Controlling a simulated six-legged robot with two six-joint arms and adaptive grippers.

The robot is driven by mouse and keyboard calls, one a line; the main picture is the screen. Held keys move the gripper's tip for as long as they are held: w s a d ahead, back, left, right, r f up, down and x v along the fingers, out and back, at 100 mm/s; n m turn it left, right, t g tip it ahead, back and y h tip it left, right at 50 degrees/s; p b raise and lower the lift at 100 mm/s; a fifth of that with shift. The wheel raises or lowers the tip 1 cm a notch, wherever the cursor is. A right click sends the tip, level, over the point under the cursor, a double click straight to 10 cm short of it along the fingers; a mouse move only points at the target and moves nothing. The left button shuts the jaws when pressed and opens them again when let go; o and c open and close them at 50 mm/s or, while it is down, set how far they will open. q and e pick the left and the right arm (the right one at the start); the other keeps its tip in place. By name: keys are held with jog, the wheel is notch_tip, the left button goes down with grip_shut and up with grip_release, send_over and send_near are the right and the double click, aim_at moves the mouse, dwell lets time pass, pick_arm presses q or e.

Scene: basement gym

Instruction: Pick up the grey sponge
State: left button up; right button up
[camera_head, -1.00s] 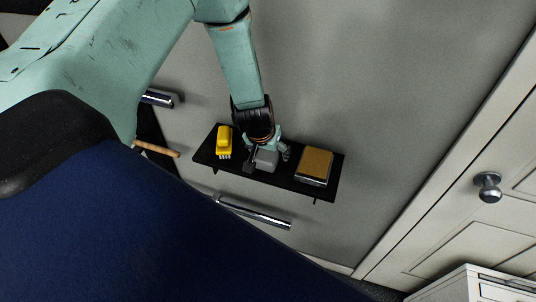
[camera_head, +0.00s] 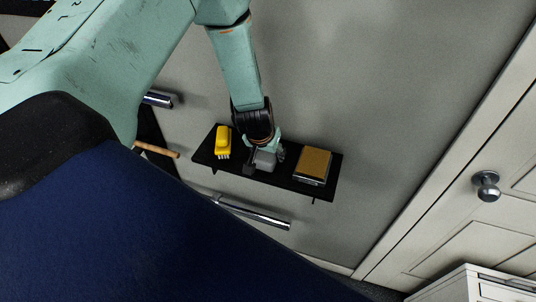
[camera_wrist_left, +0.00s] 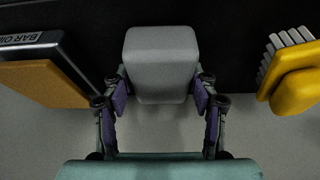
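The grey sponge (camera_head: 265,161) sits on a black wall shelf (camera_head: 240,167), between a yellow brush and a brown-topped block. My left gripper (camera_head: 266,155) reaches down to it from above, with one finger on each side. In the left wrist view the sponge (camera_wrist_left: 161,65) fills the space between the purple-padded fingers of the left gripper (camera_wrist_left: 161,92). Both pads appear to touch its sides. The sponge still appears to be at shelf level. My right gripper is not in view.
The yellow brush (camera_head: 223,141) stands close on the left of the sponge. The brown-topped block (camera_head: 314,166), lettered on its side in the wrist view, lies to the right. A metal bar (camera_head: 254,213) runs below the shelf. A white door (camera_head: 480,220) is at right.

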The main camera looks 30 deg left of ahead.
pick_arm(q)
jog(key=shift+a, duration=0.1)
jog(key=c, duration=0.4)
notch_tip(320, 180, up, 9)
jog(key=p, duration=0.4)
jog(key=shift+r+p, duration=0.15)
jog(key=shift+p, duration=0.15)
notch_tip(320, 180, up, 9)
jog(key=shift+r, duration=0.1)
jog(key=shift+w, duration=0.1)
